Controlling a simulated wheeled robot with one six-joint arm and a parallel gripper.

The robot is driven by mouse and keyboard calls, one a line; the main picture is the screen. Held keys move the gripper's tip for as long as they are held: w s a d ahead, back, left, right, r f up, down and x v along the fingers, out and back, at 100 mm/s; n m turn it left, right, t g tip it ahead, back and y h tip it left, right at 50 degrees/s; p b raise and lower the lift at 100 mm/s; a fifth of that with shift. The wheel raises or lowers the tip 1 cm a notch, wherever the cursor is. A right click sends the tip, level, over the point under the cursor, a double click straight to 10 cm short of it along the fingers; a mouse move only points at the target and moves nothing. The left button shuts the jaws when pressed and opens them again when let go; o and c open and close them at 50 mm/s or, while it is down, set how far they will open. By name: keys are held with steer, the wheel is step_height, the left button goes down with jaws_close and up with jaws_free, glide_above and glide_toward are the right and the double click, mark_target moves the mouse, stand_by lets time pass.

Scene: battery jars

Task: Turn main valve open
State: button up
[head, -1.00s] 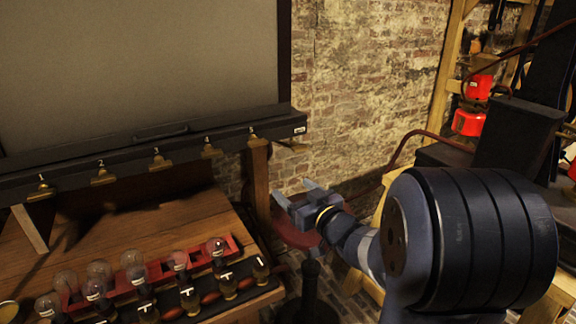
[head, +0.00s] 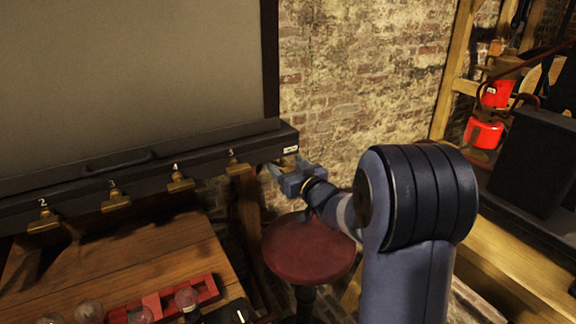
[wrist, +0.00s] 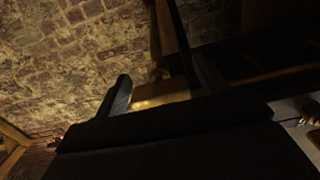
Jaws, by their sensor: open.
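The black rail (head: 130,165) runs along the wall with numbered brass taps under it. At its right end, below a small white label (head: 291,150), is a brass fitting that looks like the main valve; my gripper mostly hides it in the head view. My gripper (head: 288,168) is open at that end of the rail. In the wrist view a brass piece (wrist: 160,92) shows between the two dark fingers of my gripper (wrist: 160,88). Whether the fingers touch it I cannot tell.
Brass tap 5 (head: 238,168) hangs just left of my gripper. A red round stool (head: 308,252) stands below my arm. A wooden bench (head: 150,262) with bulbs and a red rack (head: 165,300) is at lower left. Red lanterns (head: 484,132) hang at right.

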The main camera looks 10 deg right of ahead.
steer(key=c, duration=1)
steer(key=shift+o, duration=0.2)
steer(key=shift+f+b, duration=0.1)
steer(key=shift+b, duration=0.3)
steer(key=shift+f+n+b, duration=0.15)
steer(key=shift+n+b, duration=0.85)
steer(key=shift+n, duration=0.1)
steer(key=shift+n+b, duration=1.15)
steer(key=shift+n, duration=0.05)
steer(key=n+b, duration=0.3)
steer(key=n, duration=0.1)
steer(key=shift+a, duration=0.1)
steer(key=shift+n, duration=0.3)
steer(key=shift+c, duration=0.2)
steer(key=shift+o, duration=0.2)
